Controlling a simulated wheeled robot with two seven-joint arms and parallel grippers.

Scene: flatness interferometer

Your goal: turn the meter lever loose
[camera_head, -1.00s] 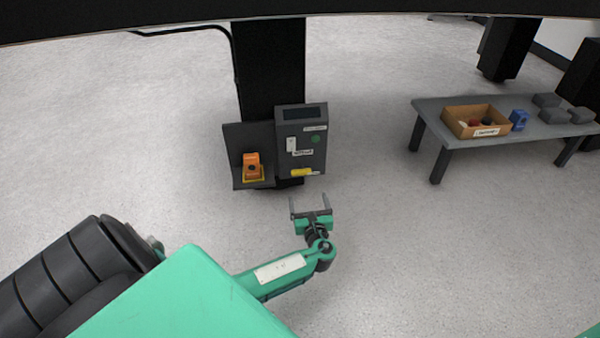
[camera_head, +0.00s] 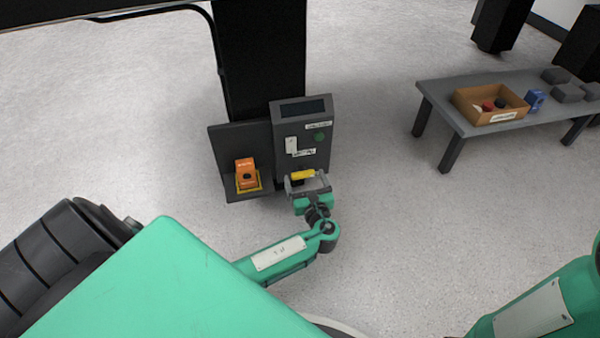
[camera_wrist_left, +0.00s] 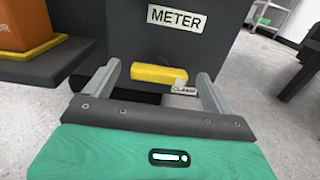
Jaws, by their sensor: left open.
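The yellow meter lever (camera_head: 303,174) lies level on the lower front of the dark grey meter box (camera_head: 316,157). In the left wrist view the lever (camera_wrist_left: 158,74) sits under the METER label (camera_wrist_left: 175,18), with a small tag (camera_wrist_left: 185,89) at its right end. My left gripper (camera_head: 307,180) is open, one finger towards each end of the lever. In the left wrist view its fingers (camera_wrist_left: 160,84) are apart and the lever shows between them; I cannot tell whether they touch it. My right arm (camera_head: 540,310) shows at the lower right, its gripper out of view.
An orange block (camera_head: 246,173) sits on a yellow-edged spot on the shelf left of the meter box. A black column (camera_head: 258,60) stands behind. A grey table (camera_head: 440,102) at the right holds a cardboard tray (camera_head: 468,107), a blue item (camera_head: 535,100) and grey blocks. Floor between is clear.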

